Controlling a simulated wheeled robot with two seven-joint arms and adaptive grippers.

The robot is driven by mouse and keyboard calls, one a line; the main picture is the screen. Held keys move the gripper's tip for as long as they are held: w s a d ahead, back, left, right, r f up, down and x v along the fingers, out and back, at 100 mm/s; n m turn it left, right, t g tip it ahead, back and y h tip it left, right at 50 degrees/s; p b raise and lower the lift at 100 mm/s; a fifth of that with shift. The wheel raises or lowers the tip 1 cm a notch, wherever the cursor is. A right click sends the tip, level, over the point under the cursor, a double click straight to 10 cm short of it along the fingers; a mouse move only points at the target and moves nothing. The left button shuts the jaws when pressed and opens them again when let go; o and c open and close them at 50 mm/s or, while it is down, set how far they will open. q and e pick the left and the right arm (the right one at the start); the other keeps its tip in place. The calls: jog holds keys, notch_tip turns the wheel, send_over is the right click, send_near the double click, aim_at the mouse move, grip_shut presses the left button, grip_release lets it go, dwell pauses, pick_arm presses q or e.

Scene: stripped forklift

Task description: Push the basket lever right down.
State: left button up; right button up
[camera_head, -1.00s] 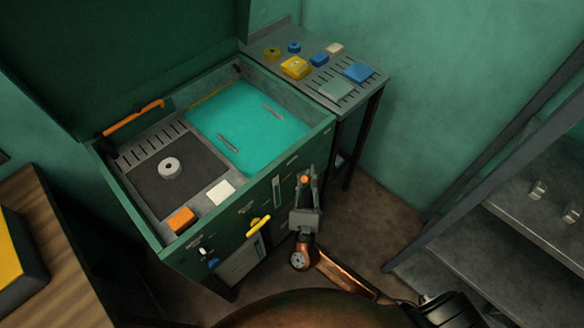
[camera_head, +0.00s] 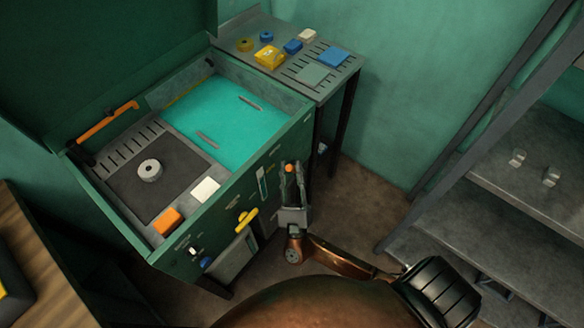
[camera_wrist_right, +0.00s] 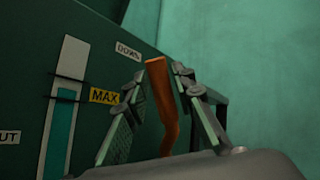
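The basket lever is an orange handle (camera_wrist_right: 162,105) standing nearly upright in the right wrist view, just below a "DOWN" label. Its orange tip (camera_head: 289,168) also shows at the front of the green machine (camera_head: 235,190) in the head view. My right gripper (camera_head: 291,180) is at the machine's front right. In the right wrist view its fingers (camera_wrist_right: 159,75) are apart, one on each side of the lever. The lever's lower end is hidden behind the gripper body. I cannot tell whether either finger touches it. My left gripper is not in view.
A gauge marked "MAX" (camera_wrist_right: 65,110) is left of the lever. A yellow handle (camera_head: 247,216) sits on the front panel. A side table (camera_head: 300,75) with small blocks stands behind right. Floor between is clear.

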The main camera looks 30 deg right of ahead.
jog(key=shift+o, duration=1)
jog(key=shift+w+d, duration=0.1)
jog(key=v, duration=1.2)
